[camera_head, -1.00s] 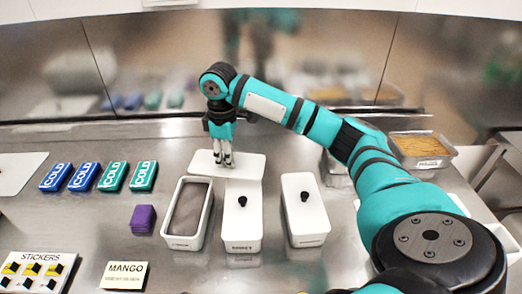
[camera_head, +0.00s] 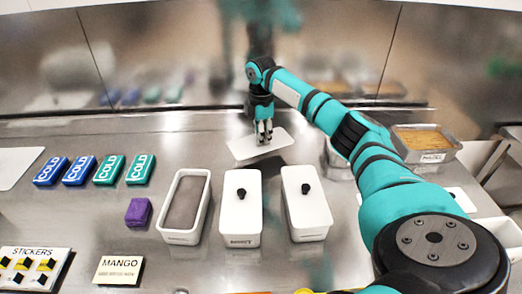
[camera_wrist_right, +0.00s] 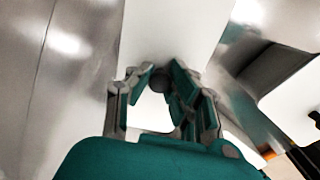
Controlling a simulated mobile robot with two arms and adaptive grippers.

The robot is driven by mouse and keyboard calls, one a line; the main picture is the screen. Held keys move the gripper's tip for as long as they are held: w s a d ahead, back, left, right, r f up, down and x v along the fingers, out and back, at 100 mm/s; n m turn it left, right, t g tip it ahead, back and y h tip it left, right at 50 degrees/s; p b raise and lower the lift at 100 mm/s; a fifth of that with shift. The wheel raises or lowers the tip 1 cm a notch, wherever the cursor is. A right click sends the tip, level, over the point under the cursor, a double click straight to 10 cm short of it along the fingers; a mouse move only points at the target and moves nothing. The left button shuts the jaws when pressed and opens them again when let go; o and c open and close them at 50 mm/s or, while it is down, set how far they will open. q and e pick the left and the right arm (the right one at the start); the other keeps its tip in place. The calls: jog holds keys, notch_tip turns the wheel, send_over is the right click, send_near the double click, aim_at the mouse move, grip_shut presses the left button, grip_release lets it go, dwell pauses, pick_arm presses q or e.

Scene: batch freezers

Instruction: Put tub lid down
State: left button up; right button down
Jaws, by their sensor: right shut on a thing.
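A white tub lid (camera_head: 244,149) is under my right gripper (camera_head: 264,139), behind the row of tubs. The gripper points down and is shut on the lid's dark knob, which shows between the fingers in the right wrist view (camera_wrist_right: 161,80). The lid looks slightly turned and tilted; I cannot tell whether it touches the counter. An open white tub (camera_head: 205,206) with greyish-brown contents stands in front and to the left. Two white tubs with lids and black knobs, the middle one (camera_head: 242,222) and the right one (camera_head: 310,215), stand beside it. My left gripper is not in view.
Blue and green COLD packs (camera_head: 108,170) lie at the left, with a purple block (camera_head: 138,212) nearer. A STICKERS board (camera_head: 30,268) and a MANGO card (camera_head: 118,270) are at the front. A metal pan (camera_head: 424,156) stands at the right. Counter left of the lid is clear.

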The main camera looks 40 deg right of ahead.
aim_at(261, 157)
jog(key=shift+f, duration=2.95)
jog(key=shift+f, duration=0.1)
jog(key=c, duration=1.2)
grip_release()
jog(key=shift+c, duration=0.2)
notch_tip(261, 157, up, 12)
jog(key=shift+r, duration=0.15)
jog(key=shift+a, duration=0.1)
